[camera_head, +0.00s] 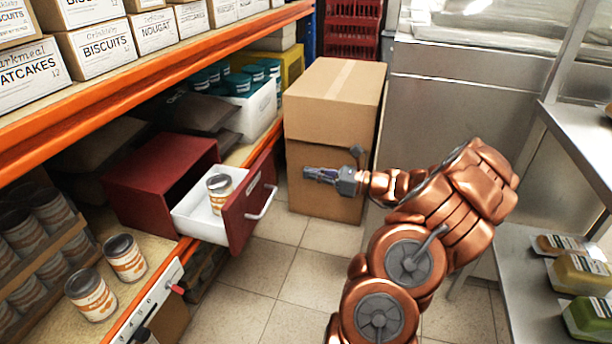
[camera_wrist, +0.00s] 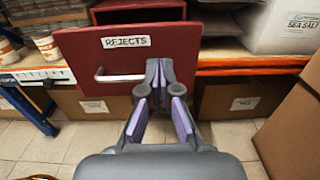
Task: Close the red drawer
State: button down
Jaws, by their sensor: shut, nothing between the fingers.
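The red drawer (camera_head: 238,213) is pulled open from its red cabinet (camera_head: 158,178) on the lower shelf. Its white inside holds one jar (camera_head: 219,192) standing upright. The red front carries a pale bar handle (camera_head: 265,204). In the wrist view the front (camera_wrist: 85,62) faces me, with a "REJECTS" label (camera_wrist: 126,42) and the handle (camera_wrist: 117,78). My gripper (camera_head: 308,173) is shut and empty, to the right of the drawer front in the head view. In the wrist view its fingertips (camera_wrist: 160,64) overlap the front, right of the handle; I cannot tell whether they touch it.
Two jars (camera_head: 125,258) stand on the shelf left of the drawer. A white bin (camera_head: 253,109) of teal-lidded jars is behind it. Stacked cardboard boxes (camera_head: 325,178) stand on the floor just behind my gripper. Tiled floor (camera_head: 275,285) is clear in front of the drawer.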

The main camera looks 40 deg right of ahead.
aim_at(262, 165)
jog(key=b+x, duration=0.2)
jog(key=x, duration=0.9)
jog(key=shift+w+a+b, duration=0.25)
jog(key=shift+w+b, duration=0.05)
jog(key=shift+b, duration=0.1)
jog(key=shift+r, duration=0.1)
